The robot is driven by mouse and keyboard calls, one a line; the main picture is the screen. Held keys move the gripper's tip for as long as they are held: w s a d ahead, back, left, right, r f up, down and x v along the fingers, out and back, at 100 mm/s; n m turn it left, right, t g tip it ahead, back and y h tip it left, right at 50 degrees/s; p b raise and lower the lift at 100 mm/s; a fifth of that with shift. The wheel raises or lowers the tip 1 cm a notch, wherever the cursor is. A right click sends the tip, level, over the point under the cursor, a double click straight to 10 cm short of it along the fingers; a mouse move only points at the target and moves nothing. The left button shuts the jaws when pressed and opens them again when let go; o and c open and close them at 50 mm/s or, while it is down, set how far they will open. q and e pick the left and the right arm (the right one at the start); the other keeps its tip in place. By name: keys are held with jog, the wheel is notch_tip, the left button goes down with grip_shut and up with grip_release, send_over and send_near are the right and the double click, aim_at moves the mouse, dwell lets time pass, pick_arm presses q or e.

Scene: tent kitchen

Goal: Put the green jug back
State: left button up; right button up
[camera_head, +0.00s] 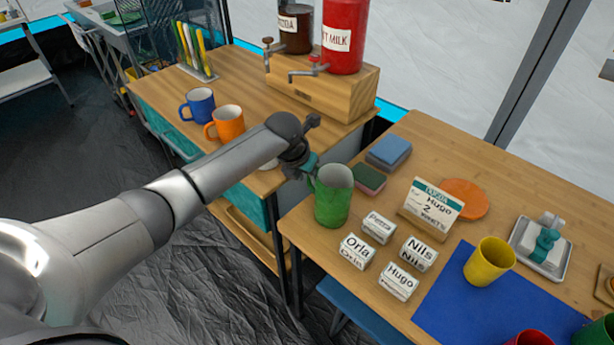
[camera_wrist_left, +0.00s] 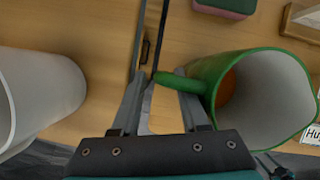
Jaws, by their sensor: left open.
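The green jug (camera_head: 333,201) stands upright near the left edge of the right-hand wooden table. In the left wrist view, the green jug (camera_wrist_left: 285,60) shows its pale inside with an orange-brown patch at the bottom. My left gripper (camera_head: 305,174) is at the jug's left side, by its handle. In the left wrist view my left gripper (camera_wrist_left: 160,98) is open, and the handle reaches across into the gap between the fingertips. I cannot tell whether a finger touches it. My right gripper is not in view.
Name blocks (camera_head: 356,252), a sign (camera_head: 435,203), a yellow cup (camera_head: 489,262) and a blue mat (camera_head: 455,301) lie right of the jug. Sponges (camera_head: 388,152) are behind it. The left counter (camera_head: 250,72) holds mugs (camera_head: 229,122) and a drink dispenser (camera_head: 325,88). A gap separates the tables.

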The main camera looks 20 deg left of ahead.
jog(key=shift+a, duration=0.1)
pick_arm(q)
jog(key=shift+s+r, duration=0.1)
jog(key=shift+r, duration=0.5)
jog(key=p+v, duration=0.4)
jog(key=v, duration=0.7)
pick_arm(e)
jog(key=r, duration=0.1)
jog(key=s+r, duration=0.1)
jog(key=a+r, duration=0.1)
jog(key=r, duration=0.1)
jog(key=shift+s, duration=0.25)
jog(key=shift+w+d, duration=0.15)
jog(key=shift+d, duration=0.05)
pick_arm(q)
jog(key=shift+s, duration=0.1)
